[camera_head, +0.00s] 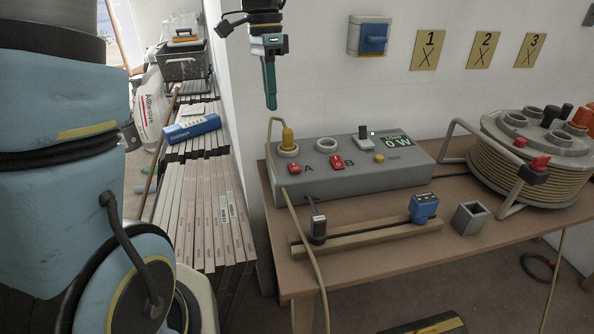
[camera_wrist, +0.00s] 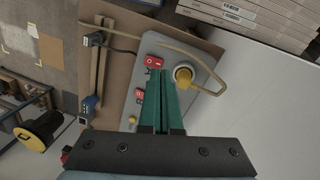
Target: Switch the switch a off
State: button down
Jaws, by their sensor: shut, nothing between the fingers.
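Switch A (camera_head: 295,169) is a red rocker at the left end of the grey control box (camera_head: 385,178), with the letter A beside it. In the wrist view the red switch A (camera_wrist: 154,62) lies just beyond my fingertips. My gripper (camera_head: 270,103) has green fingers that are shut and empty. It points down above the left end of the box, clear of it. Switch B (camera_head: 337,162) is a similar red rocker to the right. A yellow plug (camera_head: 287,139) stands in the left socket with a cable. The display (camera_head: 397,142) reads 0 W.
A cable reel (camera_head: 530,170) stands at the table's right. A wooden rail (camera_head: 365,235) with small devices and a grey square cup (camera_head: 468,218) sit in front of the box. A loose cable (camera_head: 305,240) hangs over the table's left front.

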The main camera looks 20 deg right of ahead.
aim_at(296, 168)
jog(key=d+m, duration=0.2)
jog(key=d, duration=0.1)
jog(key=s+d+m, duration=0.1)
jog(key=shift+d+r+g+b, duration=0.2)
jog(key=shift+g+b, duration=0.1)
jog(key=shift+b, duration=0.05)
jog(key=s+f+p, duration=0.1)
jog(key=f, duration=0.8)
jog(key=s+f+p, duration=0.1)
jog(key=f, duration=0.3)
jog(key=shift+s+a+f+p, duration=0.2)
jog(key=shift+s+f+p, duration=0.1)
jog(key=shift+f, duration=0.1)
